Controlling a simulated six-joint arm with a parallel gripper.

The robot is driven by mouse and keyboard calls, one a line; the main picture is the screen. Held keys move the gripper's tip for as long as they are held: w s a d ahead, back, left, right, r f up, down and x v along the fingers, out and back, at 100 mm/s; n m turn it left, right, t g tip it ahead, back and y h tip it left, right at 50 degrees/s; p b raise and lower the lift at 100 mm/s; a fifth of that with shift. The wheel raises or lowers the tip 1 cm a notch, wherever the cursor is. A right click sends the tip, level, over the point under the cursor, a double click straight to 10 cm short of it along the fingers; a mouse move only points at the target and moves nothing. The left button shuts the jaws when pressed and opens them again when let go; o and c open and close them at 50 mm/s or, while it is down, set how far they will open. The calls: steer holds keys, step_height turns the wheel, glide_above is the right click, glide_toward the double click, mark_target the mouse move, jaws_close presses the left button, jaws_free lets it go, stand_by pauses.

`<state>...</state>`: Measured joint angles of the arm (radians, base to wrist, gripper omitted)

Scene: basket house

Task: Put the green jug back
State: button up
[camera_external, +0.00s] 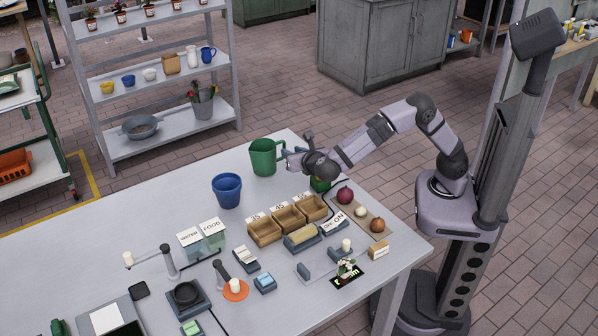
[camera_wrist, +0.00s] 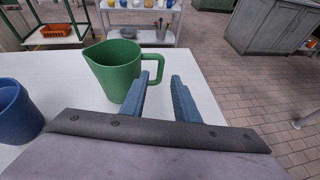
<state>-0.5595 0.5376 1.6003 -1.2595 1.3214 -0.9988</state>
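The green jug (camera_external: 262,159) stands upright on the white table, near its far edge. Its handle faces my gripper (camera_external: 291,155). In the wrist view the jug (camera_wrist: 112,70) is left of centre, with its handle on its right side. My gripper (camera_wrist: 160,77) is open, its two blue fingers apart. The left finger overlaps the lower handle in the picture, and the handle's outer side shows in line with the gap between the fingers. I cannot tell whether either finger touches it.
A blue pot (camera_external: 227,191) stands in front of the jug. Wooden bins (camera_external: 265,231), a board with onions (camera_external: 374,208) and small devices fill the table nearer the camera. A green item (camera_external: 319,185) is partly hidden below my wrist. A grey shelf (camera_external: 157,91) stands beyond the table.

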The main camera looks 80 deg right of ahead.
steer(key=shift+v, duration=2)
steer(key=s+d+f+m+g+y, duration=0.1)
steer(key=d+m, duration=0.2)
steer(key=s+d+f+m+g+y+b, duration=0.1)
steer(key=s+d+m, duration=0.1)
steer(key=d+m, duration=0.1)
steer(key=s+d+f+m+g, duration=0.1)
steer(key=d+m+g, duration=0.1)
steer(key=d, duration=0.3)
steer(key=shift+s+d+m+y, duration=0.2)
steer(key=shift+s+m+y, duration=0.2)
steer(key=shift+m, duration=0.5)
steer(key=s+d+f+m+g+y+b, duration=0.2)
steer(key=s+d+f+m, duration=0.1)
steer(key=s+f, duration=0.25)
steer(key=s+a+f+m+g+y+p, duration=0.1)
steer(key=s+a+f+m+y, duration=0.1)
steer(key=s+f+m, duration=0.3)
steer(key=s+a+f+m+y+p, duration=0.1)
steer(key=s+a+m+y, duration=0.15)
steer(key=s, duration=0.45)
steer(key=s+a+f+m+g+y+p, duration=0.1)
steer(key=s+a+f+m+y, duration=0.1)
steer(key=s+f+m, duration=0.3)
step_height(320, 180, up, 22)
steer(key=p, duration=2)
steer(key=shift+s+d+n+p, duration=0.2)
steer(key=shift+s+n+p, duration=0.15)
steer(key=shift+n, duration=0.1)
